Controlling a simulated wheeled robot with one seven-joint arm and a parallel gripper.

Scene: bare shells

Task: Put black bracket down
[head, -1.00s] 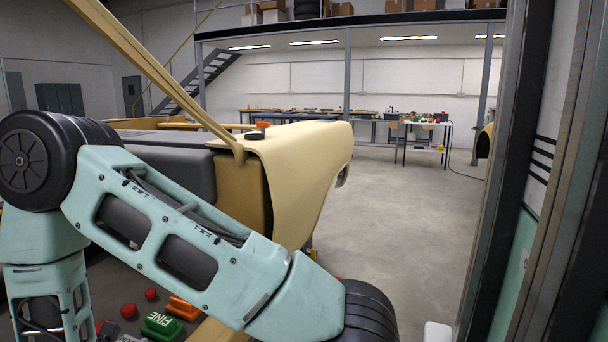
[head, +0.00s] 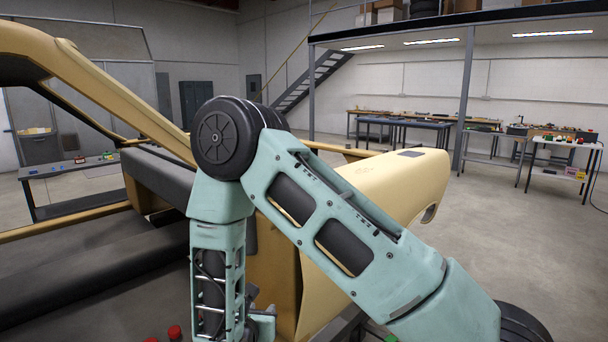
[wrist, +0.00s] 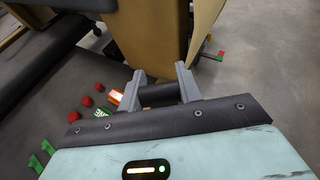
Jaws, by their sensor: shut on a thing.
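My gripper (wrist: 159,72) shows in the wrist view with its two grey fingers on either side of a dark, black piece, the black bracket (wrist: 158,95). The fingers are shut on it, and it spans the gap between them. Its full shape is hard to make out. The tan car body panel (wrist: 150,35) lies just beyond the fingertips. In the head view my arm hides much of the area around the gripper, and I cannot make out the bracket there.
A dark surface (wrist: 55,85) at the left of the wrist view carries several red pieces (wrist: 87,101), an orange piece (wrist: 115,97) and green pieces (wrist: 50,148). The tan car shell (head: 405,185) is close by in the head view. Workbenches (head: 405,128) stand far back; open floor lies right.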

